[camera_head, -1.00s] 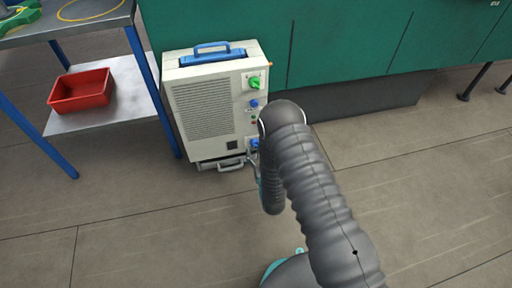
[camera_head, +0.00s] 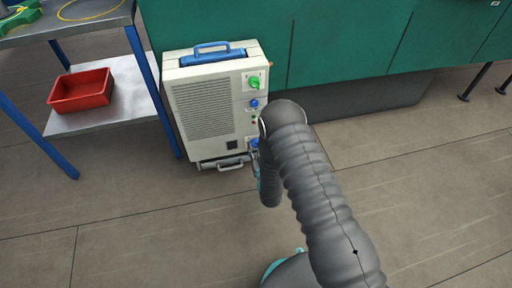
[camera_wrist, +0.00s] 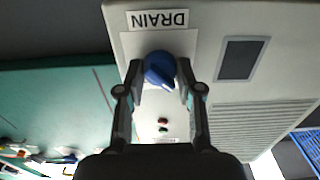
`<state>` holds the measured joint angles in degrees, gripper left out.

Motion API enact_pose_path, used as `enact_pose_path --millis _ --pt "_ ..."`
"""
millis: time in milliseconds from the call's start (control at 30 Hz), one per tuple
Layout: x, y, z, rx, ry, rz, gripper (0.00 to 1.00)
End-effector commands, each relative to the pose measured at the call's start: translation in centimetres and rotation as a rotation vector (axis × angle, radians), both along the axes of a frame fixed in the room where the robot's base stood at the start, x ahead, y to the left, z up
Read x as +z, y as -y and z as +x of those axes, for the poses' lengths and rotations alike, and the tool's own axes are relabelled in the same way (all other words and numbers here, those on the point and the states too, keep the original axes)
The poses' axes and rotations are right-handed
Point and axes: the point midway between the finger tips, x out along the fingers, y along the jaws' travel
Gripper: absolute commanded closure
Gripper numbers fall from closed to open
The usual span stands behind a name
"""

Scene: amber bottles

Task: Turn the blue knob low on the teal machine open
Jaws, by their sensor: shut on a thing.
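The blue knob (camera_wrist: 158,69) is on the front of a cream unit (camera_head: 205,112), low down, below a green knob and another blue knob. In the head view the low knob (camera_head: 254,143) shows partly beside my arm. The wrist view is upside down and shows a DRAIN label (camera_wrist: 157,20) by the knob. My gripper (camera_wrist: 160,76) is shut on the knob, one finger on each side. The knob's pointer ridge lies at a slant. The unit stands against a teal machine (camera_head: 345,40). In the head view my arm hides most of my gripper.
A blue-legged metal bench (camera_head: 75,25) with a red bin (camera_head: 81,90) on its lower shelf stands to the left. The green knob (camera_head: 254,83) and upper blue knob (camera_head: 254,104) sit above. The floor in front is clear.

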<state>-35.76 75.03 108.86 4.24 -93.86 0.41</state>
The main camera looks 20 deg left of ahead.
Motion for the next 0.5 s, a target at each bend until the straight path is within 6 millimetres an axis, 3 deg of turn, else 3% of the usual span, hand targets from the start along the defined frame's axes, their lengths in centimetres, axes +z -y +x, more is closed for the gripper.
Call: enact_pose_path --millis 500 --pt "-0.41 -0.01 0.1 -0.001 -0.125 0.206 0.99"
